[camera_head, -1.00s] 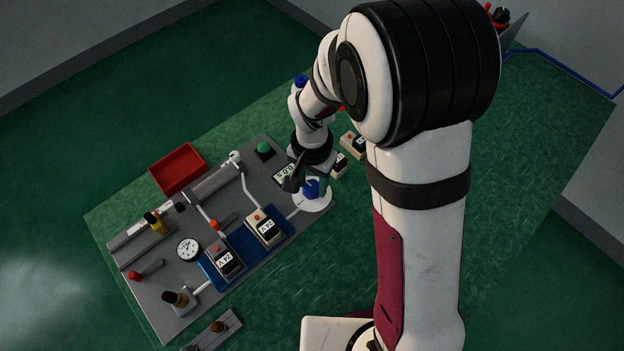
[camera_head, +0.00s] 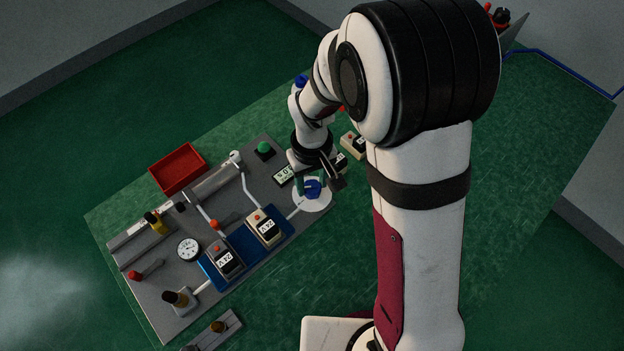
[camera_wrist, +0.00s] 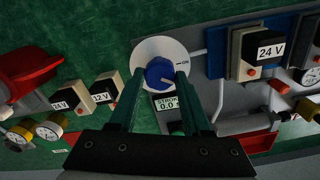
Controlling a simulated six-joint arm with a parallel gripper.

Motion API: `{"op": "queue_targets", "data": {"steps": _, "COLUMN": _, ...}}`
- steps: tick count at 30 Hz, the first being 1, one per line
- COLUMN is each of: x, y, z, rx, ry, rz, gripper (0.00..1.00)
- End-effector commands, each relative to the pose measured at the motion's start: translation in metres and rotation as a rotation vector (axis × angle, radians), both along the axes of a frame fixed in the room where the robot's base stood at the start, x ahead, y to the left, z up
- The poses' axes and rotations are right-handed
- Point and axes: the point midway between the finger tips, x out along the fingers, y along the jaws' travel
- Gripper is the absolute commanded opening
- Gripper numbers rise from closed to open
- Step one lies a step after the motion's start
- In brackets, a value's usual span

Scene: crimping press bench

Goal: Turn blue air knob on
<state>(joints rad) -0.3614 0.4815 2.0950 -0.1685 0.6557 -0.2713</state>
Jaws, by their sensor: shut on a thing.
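The blue air knob (camera_head: 312,188) sits on a round white plate (camera_head: 312,203) at the right corner of the grey panel. In the wrist view the knob (camera_wrist: 160,72) has a pale pointer mark at its lower right, and the word ON is printed on the right of the plate (camera_wrist: 176,50). My gripper (camera_head: 311,186) is down over the knob. Its two green fingers (camera_wrist: 155,84) stand on either side of the knob, shut on it. The fingers hide part of the plate and the stroke display (camera_wrist: 167,103).
The panel (camera_head: 216,240) carries two 24 V boxes on a blue base (camera_head: 285,222), a dial gauge (camera_head: 188,249), a green button (camera_head: 265,149) and several levers. A red tray (camera_head: 178,168) lies behind it. Loose voltage boxes (camera_head: 354,145) stand close to my wrist on the right.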

Motion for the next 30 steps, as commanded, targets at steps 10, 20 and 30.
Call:
{"op": "queue_targets", "data": {"steps": 10, "x": 0.0000, "y": 0.0002, "z": 0.0008, "rx": 0.001, "ry": -0.001, "rz": 0.303, "gripper": 0.00}}
{"op": "queue_targets", "data": {"steps": 20, "x": 0.0000, "y": 0.0003, "z": 0.0008, "rx": 0.001, "ry": -0.001, "rz": 0.506, "gripper": 0.00}}
{"op": "queue_targets", "data": {"steps": 30, "x": -0.0001, "y": 0.0004, "z": 0.0009, "rx": 0.001, "ry": -0.001, "rz": 0.591, "gripper": 0.00}}
